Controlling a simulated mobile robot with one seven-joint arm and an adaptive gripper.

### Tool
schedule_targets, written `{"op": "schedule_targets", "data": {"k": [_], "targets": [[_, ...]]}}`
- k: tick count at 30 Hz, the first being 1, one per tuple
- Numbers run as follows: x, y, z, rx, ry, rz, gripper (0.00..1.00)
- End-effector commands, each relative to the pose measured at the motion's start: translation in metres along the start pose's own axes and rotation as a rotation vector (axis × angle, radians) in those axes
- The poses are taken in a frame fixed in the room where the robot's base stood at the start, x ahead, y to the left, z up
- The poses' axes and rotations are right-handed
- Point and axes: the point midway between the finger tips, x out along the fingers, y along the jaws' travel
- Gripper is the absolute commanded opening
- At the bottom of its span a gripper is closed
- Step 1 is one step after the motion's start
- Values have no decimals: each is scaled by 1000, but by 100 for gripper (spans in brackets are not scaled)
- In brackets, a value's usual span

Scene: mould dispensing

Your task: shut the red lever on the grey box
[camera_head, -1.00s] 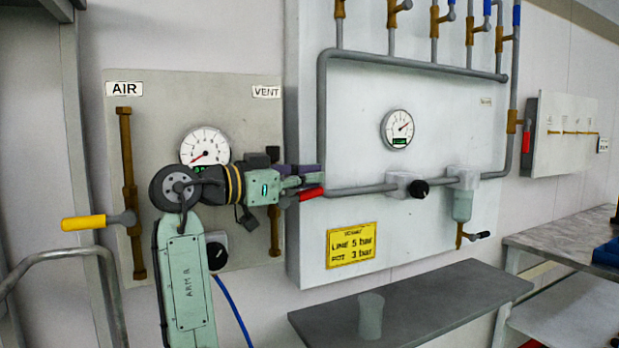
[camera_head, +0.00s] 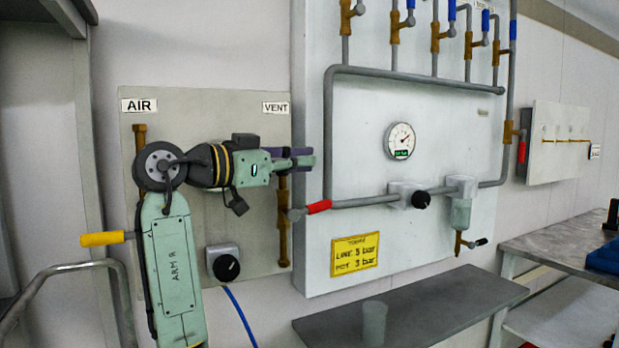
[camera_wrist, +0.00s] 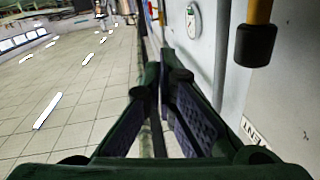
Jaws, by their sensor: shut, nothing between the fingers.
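The red lever (camera_head: 319,206) sticks out to the right, nearly level with its tip slightly raised, from the brass vent pipe (camera_head: 284,222) on the grey box (camera_head: 262,262) labelled AIR and VENT. My gripper (camera_head: 308,158) points right, just above the lever and apart from it in the picture. Its fingers are shut and empty. The wrist view shows the fingers (camera_wrist: 168,75) beside the panel wall, with the VENT label (camera_wrist: 256,136) at the lower right. I cannot make out the red lever for certain in the wrist view.
A yellow lever (camera_head: 102,239) sticks out left of the AIR pipe. A large panel (camera_head: 450,130) with pipes, a gauge (camera_head: 400,141) and a black knob stands to the right. A grey shelf (camera_head: 430,310) with a cup (camera_head: 374,322) is below. Another red lever (camera_head: 521,152) hangs farther right.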

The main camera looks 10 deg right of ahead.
Motion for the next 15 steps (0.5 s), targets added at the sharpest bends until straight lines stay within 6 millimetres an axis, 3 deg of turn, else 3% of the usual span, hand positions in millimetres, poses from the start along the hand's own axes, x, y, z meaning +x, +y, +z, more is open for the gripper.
{"op": "schedule_targets", "data": {"k": [6,15], "targets": [[-36,-1,-21,1,-1,2,0],[-53,-3,-33,-2,-2,3,0]]}}
